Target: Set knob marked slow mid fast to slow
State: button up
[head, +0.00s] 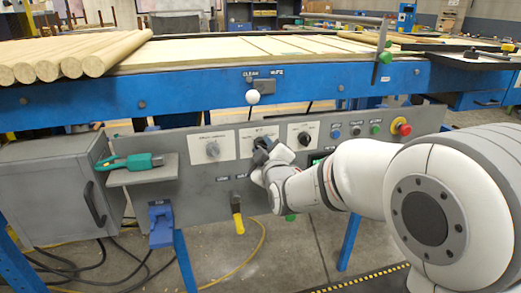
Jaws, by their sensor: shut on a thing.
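A grey panel holds three white plates, each with a dial. The left plate has a grey knob (212,149) and the right plate has a black knob (304,138). My gripper (262,148) is at the middle plate (246,134), shut on the middle knob. The gripper hides most of that knob, so its pointer direction cannot be seen. The lettering on the plates is too small to read, so I cannot tell which one is marked slow, mid, fast.
Right of the dials are small buttons and a red emergency stop (404,129). A white ball-topped lever (252,97) rises above the middle plate. A yellow-handled lever (238,221) hangs below. A green tool (130,162) lies on a shelf (145,176) at left.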

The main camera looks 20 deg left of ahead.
jog(key=shift+s+a+f, duration=0.1)
jog(key=o, duration=1)
jog(key=p+v, duration=0.1)
jog(key=v, duration=0.6)
jog(key=shift+s+d+p, duration=0.3)
jog(key=shift+p, duration=0.1)
